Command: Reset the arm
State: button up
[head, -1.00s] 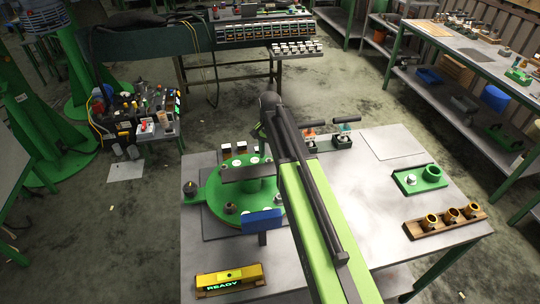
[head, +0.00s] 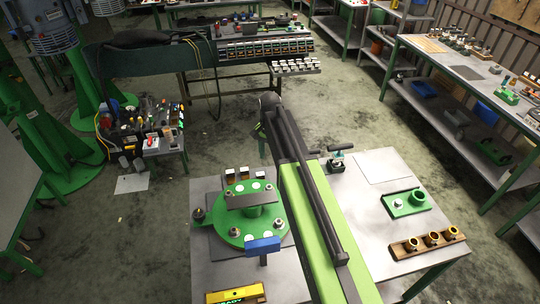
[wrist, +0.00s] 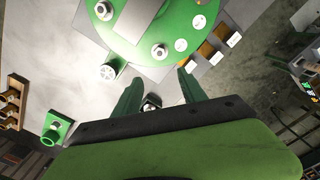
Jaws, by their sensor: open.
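My gripper's two green fingers (wrist: 158,88) stand apart in the wrist view, with nothing held between them. In the head view my arm reaches forward over the table (head: 365,225), and its dark end is beyond the table's far edge.
A yellow box (head: 236,295) is at the table's front left. A green fixture (head: 405,204) and a wooden rack with brass cups (head: 425,243) are on the right. White-topped blocks (head: 245,174) stand behind the plate. A small clamp (head: 337,160) stands at the back edge.

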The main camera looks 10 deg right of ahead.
jog(key=shift+f, duration=0.1)
jog(key=s+f+n+b, duration=0.2)
jog(key=s+f+b, duration=0.1)
jog(key=s, duration=0.2)
jog(key=s+f+n+b, duration=0.3)
jog(key=s+f+b, duration=0.1)
jog(key=s, duration=0.2)
jog(key=s+f+n+b, duration=0.2)
jog(key=s+f+b, duration=0.2)
jog(key=s, duration=0.2)
jog(key=shift+s+a+f, duration=0.15)
jog(key=shift+a, duration=0.25)
jog(key=shift+s+f+n+b, duration=0.1)
jog(key=shift+s+n+b, duration=0.25)
jog(key=shift+n, duration=0.15)
